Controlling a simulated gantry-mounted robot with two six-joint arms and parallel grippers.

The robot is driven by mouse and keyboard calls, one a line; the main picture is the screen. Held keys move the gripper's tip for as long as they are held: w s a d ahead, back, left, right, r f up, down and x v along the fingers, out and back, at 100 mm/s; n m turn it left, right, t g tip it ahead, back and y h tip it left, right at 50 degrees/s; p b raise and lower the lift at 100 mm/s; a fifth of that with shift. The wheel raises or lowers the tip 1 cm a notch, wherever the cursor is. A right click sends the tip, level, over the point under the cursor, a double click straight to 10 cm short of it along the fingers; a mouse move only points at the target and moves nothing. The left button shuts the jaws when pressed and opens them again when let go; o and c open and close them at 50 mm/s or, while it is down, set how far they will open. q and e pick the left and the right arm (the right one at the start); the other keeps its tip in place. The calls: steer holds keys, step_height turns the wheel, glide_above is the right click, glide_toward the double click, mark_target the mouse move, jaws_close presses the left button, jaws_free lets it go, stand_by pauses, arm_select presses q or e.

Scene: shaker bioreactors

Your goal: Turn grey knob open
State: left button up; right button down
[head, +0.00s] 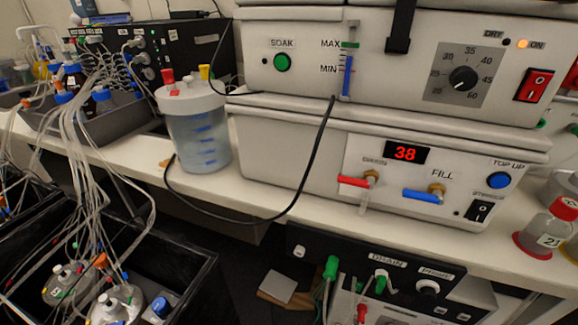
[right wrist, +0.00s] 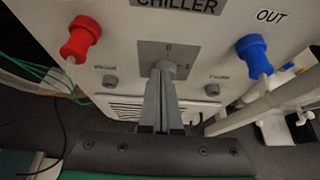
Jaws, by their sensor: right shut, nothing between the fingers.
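In the right wrist view, a grey knob (right wrist: 178,68) sits on a square grey plate (right wrist: 150,50) in the middle of a pale panel labelled CHILLER. A "0" mark shows above the knob. My right gripper (right wrist: 161,78) is shut and empty, its fingertips in front of the knob and partly covering it. I cannot tell whether the tips touch the knob, nor which way it points. The chiller panel and both grippers are out of the head view.
A red fitting (right wrist: 80,38) and a blue fitting (right wrist: 255,55) marked OUT flank the knob. Small grey buttons (right wrist: 110,81) sit lower. In the head view, a white heated unit (head: 285,160), a jar (head: 198,130) and a loose black cable (head: 313,165) occupy the bench.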

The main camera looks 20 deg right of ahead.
steer(key=shift+w+d, duration=0.85)
steer(key=shift+w, duration=0.1)
steer(key=shift+s+f, duration=0.15)
steer(key=shift+f, duration=0.2)
steer(key=shift+s+d, duration=0.15)
steer(key=shift+d, duration=0.1)
steer(key=shift+s+d, duration=0.25)
steer(key=shift+r+p, duration=0.45)
steer(key=shift+r, duration=0.05)
steer(key=s+a+p, duration=0.1)
steer(key=s+a, duration=0.3)
steer(key=shift+s, duration=0.15)
stand_by(0.3)
